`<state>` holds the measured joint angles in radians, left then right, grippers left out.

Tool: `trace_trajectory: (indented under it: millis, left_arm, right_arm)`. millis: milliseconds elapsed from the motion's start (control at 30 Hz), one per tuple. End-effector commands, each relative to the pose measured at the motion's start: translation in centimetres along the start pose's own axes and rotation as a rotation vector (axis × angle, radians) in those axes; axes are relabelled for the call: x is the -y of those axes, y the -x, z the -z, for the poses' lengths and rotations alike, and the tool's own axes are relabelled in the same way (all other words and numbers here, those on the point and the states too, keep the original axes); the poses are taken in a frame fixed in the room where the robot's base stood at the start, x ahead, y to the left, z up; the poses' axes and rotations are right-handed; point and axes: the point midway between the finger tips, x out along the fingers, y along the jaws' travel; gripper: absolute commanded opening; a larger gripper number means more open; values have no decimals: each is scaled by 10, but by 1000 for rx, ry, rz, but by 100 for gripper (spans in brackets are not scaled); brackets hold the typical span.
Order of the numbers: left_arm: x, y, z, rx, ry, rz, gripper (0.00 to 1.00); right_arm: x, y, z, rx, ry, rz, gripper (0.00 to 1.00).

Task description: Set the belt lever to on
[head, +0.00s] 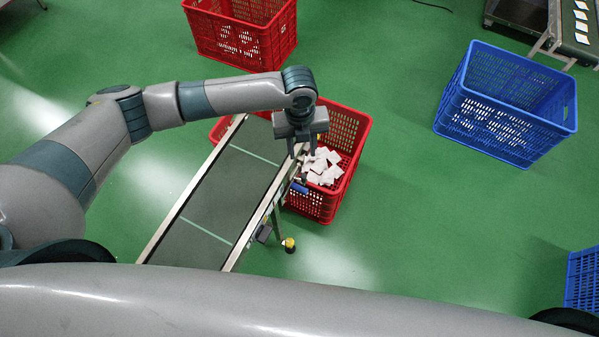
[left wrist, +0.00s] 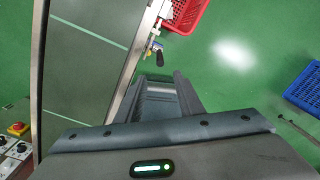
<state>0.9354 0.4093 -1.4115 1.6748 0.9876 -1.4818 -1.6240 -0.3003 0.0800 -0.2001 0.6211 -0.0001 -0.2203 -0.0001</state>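The conveyor belt (head: 205,215) runs diagonally under my left arm in the head view, dark with pale green stripes; it also shows in the left wrist view (left wrist: 85,75). A small lever-like fitting with a black knob (left wrist: 160,58) and yellow and blue parts sits on the belt's side rail in the left wrist view. In the head view a blue part (head: 300,188) shows on that rail. My left gripper (head: 304,152) points down near the rail's far end, above the red crate's near side. Its fingers (left wrist: 160,85) look apart and empty, short of the knob. My right gripper is out of view.
A red crate (head: 352,140) holding white packets stands beside the belt end. Another red crate (head: 240,42) stands behind. A blue crate (head: 510,105) is at right. A red-and-yellow stop button (left wrist: 18,129) shows at lower left in the wrist view. Green floor between is clear.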

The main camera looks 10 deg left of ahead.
Motion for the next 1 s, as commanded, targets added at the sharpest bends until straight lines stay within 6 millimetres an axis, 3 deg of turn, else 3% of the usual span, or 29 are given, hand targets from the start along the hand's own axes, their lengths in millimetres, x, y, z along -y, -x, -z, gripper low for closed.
trace_trajectory:
  millis: [567, 767, 1000]
  left_arm:
    - [0, -6, 0, 0, -6, -2, 34]
    - [0, -28, 1, -2, -4, -4, 34]
    - [0, -68, 1, -2, -4, -4, 34]
  right_arm:
    - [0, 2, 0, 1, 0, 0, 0]
    - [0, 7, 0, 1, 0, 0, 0]
    - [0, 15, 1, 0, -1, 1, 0]
